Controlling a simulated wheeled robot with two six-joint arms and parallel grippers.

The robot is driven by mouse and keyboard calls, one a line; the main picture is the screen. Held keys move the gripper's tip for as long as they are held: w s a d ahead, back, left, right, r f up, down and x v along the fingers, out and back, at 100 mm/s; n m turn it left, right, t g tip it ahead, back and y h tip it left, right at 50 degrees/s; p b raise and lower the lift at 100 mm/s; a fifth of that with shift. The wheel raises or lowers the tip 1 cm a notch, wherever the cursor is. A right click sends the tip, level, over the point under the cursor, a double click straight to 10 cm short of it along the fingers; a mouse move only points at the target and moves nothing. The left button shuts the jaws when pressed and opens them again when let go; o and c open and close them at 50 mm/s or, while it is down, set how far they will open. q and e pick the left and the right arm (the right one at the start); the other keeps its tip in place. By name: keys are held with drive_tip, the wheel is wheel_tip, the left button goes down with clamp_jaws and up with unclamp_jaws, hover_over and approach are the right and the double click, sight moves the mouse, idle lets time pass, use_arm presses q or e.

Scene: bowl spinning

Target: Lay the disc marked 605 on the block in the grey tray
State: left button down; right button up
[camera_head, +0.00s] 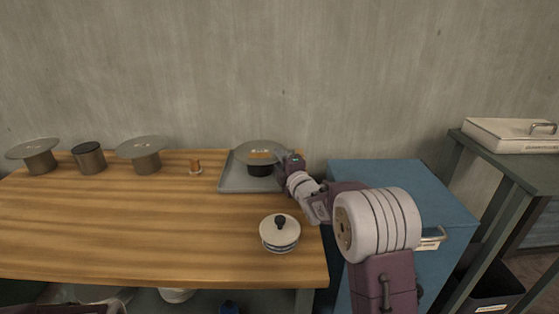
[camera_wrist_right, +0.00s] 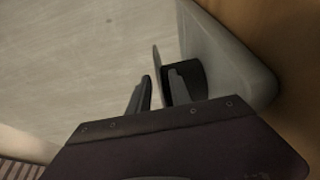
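A grey disc (camera_head: 262,150) with a small label too small to read lies level over the dark block (camera_head: 260,171) in the grey tray (camera_head: 233,184). It appears to rest on the block. In the right wrist view the disc (camera_wrist_right: 156,60) is edge-on, close against the dark block (camera_wrist_right: 197,82). My right gripper (camera_head: 285,161) is at the disc's right edge. Its fingers (camera_wrist_right: 160,82) stand apart on either side of the disc, with a visible gap. My left gripper is out of view.
Two other disc-topped stands (camera_head: 40,161) (camera_head: 146,160), a bare dark-topped cylinder (camera_head: 89,158) and a small spool (camera_head: 195,167) stand along the table's back. A lidded white pot (camera_head: 280,236) is at front right. The table's middle left is clear.

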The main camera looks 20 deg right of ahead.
drive_tip(key=shift+s+r, duration=0.15)
drive_tip(key=s, duration=0.8)
drive_tip(key=s+d, duration=0.1)
drive_tip(key=s, duration=0.2)
drive_tip(key=shift+s, duration=0.4)
